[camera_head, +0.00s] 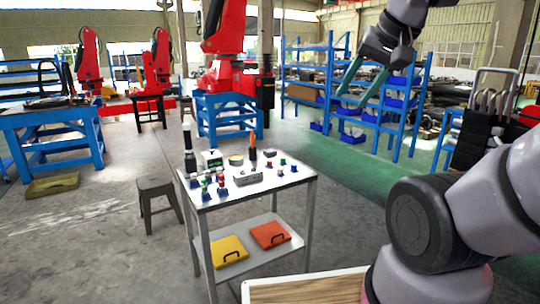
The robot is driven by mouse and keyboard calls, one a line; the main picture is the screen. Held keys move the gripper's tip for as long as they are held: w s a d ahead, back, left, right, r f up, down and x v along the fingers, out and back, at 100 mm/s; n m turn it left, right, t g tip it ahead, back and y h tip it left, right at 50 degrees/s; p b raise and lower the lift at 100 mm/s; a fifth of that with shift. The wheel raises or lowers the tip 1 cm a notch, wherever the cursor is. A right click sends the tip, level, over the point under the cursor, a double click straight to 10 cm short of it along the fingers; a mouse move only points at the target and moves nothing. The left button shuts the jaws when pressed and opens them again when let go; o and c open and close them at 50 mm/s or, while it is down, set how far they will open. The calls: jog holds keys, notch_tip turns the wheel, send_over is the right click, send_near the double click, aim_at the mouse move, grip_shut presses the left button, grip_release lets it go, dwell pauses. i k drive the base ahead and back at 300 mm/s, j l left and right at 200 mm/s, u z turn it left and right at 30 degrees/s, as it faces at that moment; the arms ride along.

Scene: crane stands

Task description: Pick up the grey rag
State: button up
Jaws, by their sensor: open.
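I cannot make out a grey rag for certain. A small grey item (248,178) lies near the front middle of the metal table's top; it is too small to tell whether it is cloth or a block. My gripper (352,98) hangs in the air at the upper right of the view, its two greenish fingers apart and pointing down and to the left. Nothing shows between them. It is apart from the table and appears well above the tabletop.
A stool (157,186) stands at left. Blue racks (408,120) stand behind.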

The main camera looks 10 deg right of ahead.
aim_at(270, 153)
jog(key=i+l+u, duration=0.15)
jog(key=i+l, duration=0.2)
jog(key=i+l+u, duration=0.15)
jog(key=i+l, duration=0.25)
jog(key=i, duration=0.15)
jog(key=i+l+u, duration=0.15)
jog(key=i+l, duration=0.25)
jog(key=i+l+u, duration=0.15)
jog(key=i+l, duration=0.25)
jog(key=l, duration=0.2)
jog(key=i+l+u, duration=0.15)
jog(key=i+l, duration=0.2)
jog(key=l, duration=0.2)
